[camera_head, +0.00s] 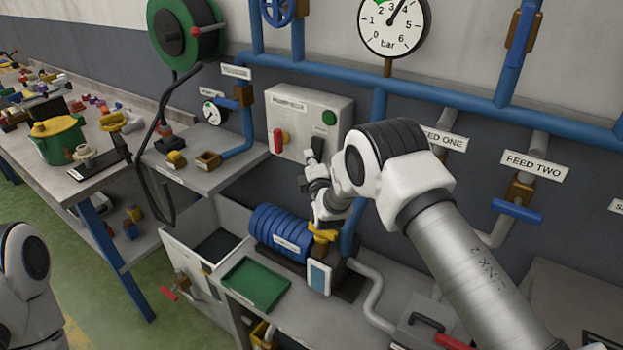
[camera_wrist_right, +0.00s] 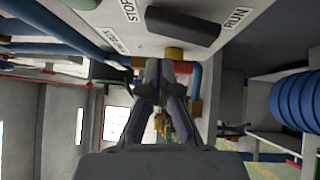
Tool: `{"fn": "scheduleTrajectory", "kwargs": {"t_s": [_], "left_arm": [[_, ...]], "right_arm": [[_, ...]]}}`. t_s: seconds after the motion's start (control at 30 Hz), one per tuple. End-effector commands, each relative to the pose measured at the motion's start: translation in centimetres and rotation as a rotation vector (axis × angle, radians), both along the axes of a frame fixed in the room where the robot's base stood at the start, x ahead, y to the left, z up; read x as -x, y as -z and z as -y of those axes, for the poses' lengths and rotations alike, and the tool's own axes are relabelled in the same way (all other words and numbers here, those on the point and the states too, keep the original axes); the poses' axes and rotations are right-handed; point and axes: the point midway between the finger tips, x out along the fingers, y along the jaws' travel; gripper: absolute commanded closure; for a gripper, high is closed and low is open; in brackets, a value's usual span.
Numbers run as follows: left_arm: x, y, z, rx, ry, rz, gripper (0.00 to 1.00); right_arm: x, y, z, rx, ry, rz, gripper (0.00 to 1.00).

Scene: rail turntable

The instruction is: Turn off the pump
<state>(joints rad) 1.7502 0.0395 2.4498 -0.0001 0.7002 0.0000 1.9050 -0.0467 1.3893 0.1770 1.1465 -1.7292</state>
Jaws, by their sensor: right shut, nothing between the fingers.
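A grey control box (camera_head: 340,103) is on the back wall, with a red and yellow switch (camera_head: 279,140), a green button (camera_head: 329,117) and a dark handle (camera_head: 317,149). In the right wrist view the black handle (camera_wrist_right: 183,27) is close up, between the words STOP and RUN. The blue ribbed pump (camera_head: 275,231) sits on the bench below. My right gripper (camera_head: 307,184) is just below the box and partly hidden by its own wrist. In the wrist view its fingers (camera_wrist_right: 164,70) are shut and empty, apart from the handle. My left gripper is out of view.
Blue pipes (camera_head: 455,97) and a pressure gauge (camera_head: 393,25) are above and right of the box. A small shelf (camera_head: 190,178) with a valve stands left of it. A green tray (camera_head: 255,284) is on the lower bench. A cluttered workbench (camera_head: 85,190) is at left.

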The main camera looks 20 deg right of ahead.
Motion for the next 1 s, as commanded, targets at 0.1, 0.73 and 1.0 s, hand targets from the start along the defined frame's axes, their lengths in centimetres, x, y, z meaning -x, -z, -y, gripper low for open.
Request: {"fn": "scheduleTrajectory", "kwargs": {"t_s": [0.1,0.73,1.0], "left_arm": [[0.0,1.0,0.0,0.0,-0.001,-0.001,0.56],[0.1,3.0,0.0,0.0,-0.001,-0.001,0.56],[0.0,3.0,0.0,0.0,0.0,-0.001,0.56]], "right_arm": [[2.3,-0.1,-0.3,0.001,-0.001,-0.001,1.0],[9.9,-1.5,-1.1,0.0,-0.001,0.0,1.0],[9.9,-1.4,-1.1,0.0,-0.001,-0.001,1.0]]}}
